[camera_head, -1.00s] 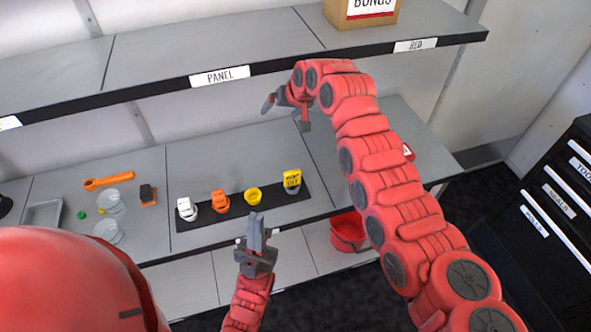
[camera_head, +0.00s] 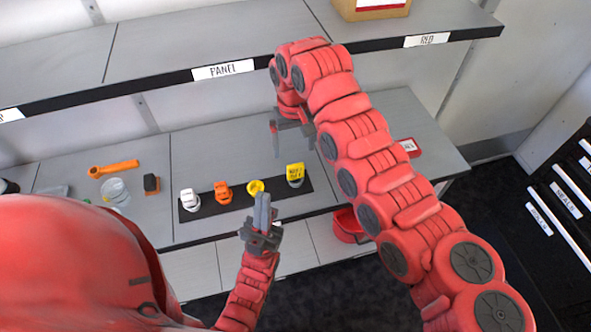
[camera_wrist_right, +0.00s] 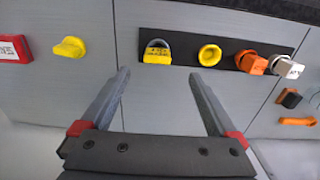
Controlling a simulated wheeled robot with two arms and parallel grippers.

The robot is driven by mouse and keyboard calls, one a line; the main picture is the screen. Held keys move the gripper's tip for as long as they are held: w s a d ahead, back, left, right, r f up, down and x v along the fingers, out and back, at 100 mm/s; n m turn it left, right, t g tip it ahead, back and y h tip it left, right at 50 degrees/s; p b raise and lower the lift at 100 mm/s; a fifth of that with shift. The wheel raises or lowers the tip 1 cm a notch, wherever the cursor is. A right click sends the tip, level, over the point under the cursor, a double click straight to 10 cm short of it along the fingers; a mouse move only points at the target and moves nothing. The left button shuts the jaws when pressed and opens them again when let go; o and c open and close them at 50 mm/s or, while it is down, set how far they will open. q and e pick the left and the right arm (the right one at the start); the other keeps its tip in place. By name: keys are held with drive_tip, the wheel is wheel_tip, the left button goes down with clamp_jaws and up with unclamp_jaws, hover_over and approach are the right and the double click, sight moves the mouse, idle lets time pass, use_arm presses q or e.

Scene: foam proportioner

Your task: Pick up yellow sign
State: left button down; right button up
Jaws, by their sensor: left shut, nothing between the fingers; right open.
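The yellow sign (camera_head: 295,170), a small block with dark lettering, sits at the right end of a black strip (camera_head: 240,207) on the middle shelf. In the right wrist view the sign (camera_wrist_right: 158,55) is upside down, with a grey rounded part behind it. My right gripper (camera_head: 293,146) is open and empty above and behind the sign. In its wrist view the open fingers (camera_wrist_right: 160,76) point toward the strip, with the sign just beyond and between the tips. My left gripper (camera_head: 263,197) is shut and empty, in front of the yellow cup-like piece.
The strip also holds a yellow cup-like piece (camera_head: 255,187), an orange piece (camera_head: 223,191) and a white piece (camera_head: 190,199). The upper shelf (camera_head: 200,40) overhangs; a red bucket (camera_head: 348,224) stands below.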

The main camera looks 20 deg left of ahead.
sight(295, 166)
wheel_tip(295, 166, down, 4)
drive_tip(key=shift+f+p, duration=0.25)
drive_tip(key=shift+p, duration=0.45)
drive_tip(key=shift+f+p, duration=0.45)
drive_tip(key=shift+p, duration=0.1)
wheel_tip(295, 166, down, 4)
drive_tip(key=shift+w+d+r+p, duration=0.1)
drive_tip(key=shift+w+r+p, duration=0.1)
drive_tip(key=shift+p, duration=0.7)
drive_tip(key=shift+f, duration=0.45)
drive_tip(key=c, duration=1.4)
